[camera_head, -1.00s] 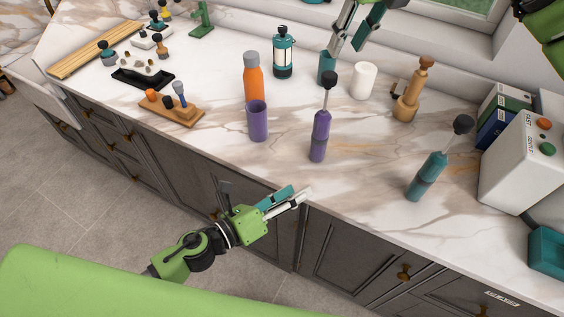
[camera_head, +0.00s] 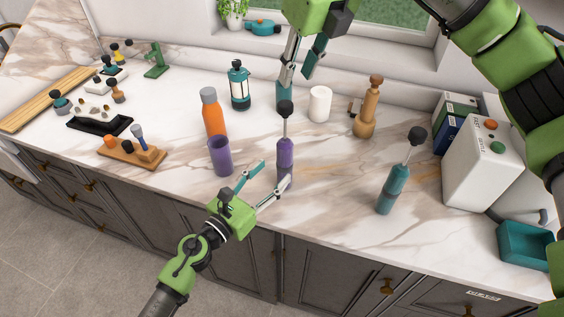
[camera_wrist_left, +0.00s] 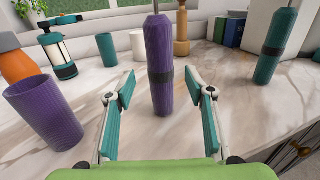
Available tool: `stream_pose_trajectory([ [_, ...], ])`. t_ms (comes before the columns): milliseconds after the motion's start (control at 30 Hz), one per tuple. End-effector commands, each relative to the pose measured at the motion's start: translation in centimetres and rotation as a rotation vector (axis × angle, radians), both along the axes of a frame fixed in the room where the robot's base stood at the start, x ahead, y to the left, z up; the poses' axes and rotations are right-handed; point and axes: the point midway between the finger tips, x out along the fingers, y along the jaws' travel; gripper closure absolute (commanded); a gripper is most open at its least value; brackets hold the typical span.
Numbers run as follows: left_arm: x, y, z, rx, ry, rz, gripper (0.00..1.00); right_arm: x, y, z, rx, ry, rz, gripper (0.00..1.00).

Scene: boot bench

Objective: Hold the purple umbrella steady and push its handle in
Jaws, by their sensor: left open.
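The purple umbrella (camera_head: 285,152) stands upright on the marble counter, its thin shaft extended up to a round black handle (camera_head: 286,107). In the left wrist view the umbrella (camera_wrist_left: 160,70) stands ahead, centred between the fingers, with a dark band around its middle; its handle is cut off there. My left gripper (camera_head: 276,172) is open and low over the counter, close to the umbrella's lower part; its fingers also show in the left wrist view (camera_wrist_left: 163,92), not closed on it. My right gripper (camera_head: 299,78) is open and empty, above and behind the handle.
A purple cup (camera_head: 220,156) and an orange bottle (camera_head: 213,112) stand left of the umbrella. A similar teal umbrella (camera_head: 393,185) stands to the right. Behind are a lantern (camera_head: 240,88), a teal cup (camera_head: 283,97), a white cup (camera_head: 320,104) and a wooden mill (camera_head: 365,112).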

Motion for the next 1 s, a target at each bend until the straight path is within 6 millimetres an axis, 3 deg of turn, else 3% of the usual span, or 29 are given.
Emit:
stream_pose_trajectory([
  [300,4.2,-3.0,0.1,-0.002,0.000,0.000,0.51,0.0,0.0,0.0,0.000,0.000,0.000,0.72],
  [767,5.1,-3.7,0.0,0.000,0.001,-0.001,0.51,0.0,0.0,0.0,0.000,0.000,0.000,0.72],
  [933,5.1,-3.7,0.0,-0.001,0.001,-0.001,0.93,0.0,0.0,0.0,0.000,0.000,0.000,0.72],
  [967,5.1,-3.7,0.0,-0.001,0.001,-0.001,0.99,0.0,0.0,0.0,0.000,0.000,0.000,0.72],
  [1000,5.1,-3.7,0.0,-0.001,0.001,-0.001,0.99,0.0,0.0,0.0,0.000,0.000,0.000,0.72],
])
